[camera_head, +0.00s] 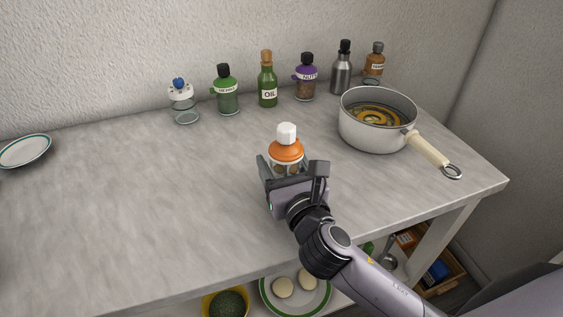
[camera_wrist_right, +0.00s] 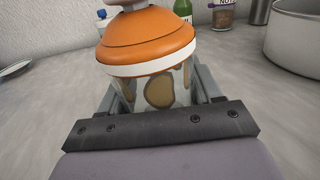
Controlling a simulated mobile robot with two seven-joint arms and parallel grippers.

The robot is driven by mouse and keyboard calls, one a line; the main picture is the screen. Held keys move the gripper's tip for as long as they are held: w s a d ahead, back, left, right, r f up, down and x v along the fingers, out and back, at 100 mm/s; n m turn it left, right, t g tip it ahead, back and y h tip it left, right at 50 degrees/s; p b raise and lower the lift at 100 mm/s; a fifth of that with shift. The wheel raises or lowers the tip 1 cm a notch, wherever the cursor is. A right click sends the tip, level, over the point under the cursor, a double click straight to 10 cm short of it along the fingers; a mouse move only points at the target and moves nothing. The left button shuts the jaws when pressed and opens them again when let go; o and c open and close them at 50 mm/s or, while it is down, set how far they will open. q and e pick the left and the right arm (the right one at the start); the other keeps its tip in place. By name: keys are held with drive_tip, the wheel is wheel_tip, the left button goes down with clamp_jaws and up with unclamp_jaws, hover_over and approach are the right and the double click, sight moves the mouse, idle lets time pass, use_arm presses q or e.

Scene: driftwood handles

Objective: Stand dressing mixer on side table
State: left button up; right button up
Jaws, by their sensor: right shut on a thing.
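The dressing mixer (camera_head: 286,150), as I take it, is a clear jar with brown patches, an orange lid and a white cap. It is upright over the front middle of the grey table (camera_head: 150,205). My right gripper (camera_head: 288,175) is shut on its clear body, with a finger on each side. In the right wrist view the mixer (camera_wrist_right: 150,50) stands between the fingers of the right gripper (camera_wrist_right: 158,98). Its base is hidden, so I cannot tell whether it touches the tabletop. My left gripper is not in view.
A pot (camera_head: 368,130) with its handle toward the front stands at the right. Several bottles, including green oil (camera_head: 267,88), and a blue-topped item (camera_head: 181,92) line the wall. A plate (camera_head: 24,150) lies far left. The left and middle tabletop is clear. A lower shelf holds food.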

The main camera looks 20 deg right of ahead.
drive_tip(key=shift+f+b, duration=0.3)
drive_tip(key=shift+f, duration=0.3)
drive_tip(key=shift+f, duration=0.2)
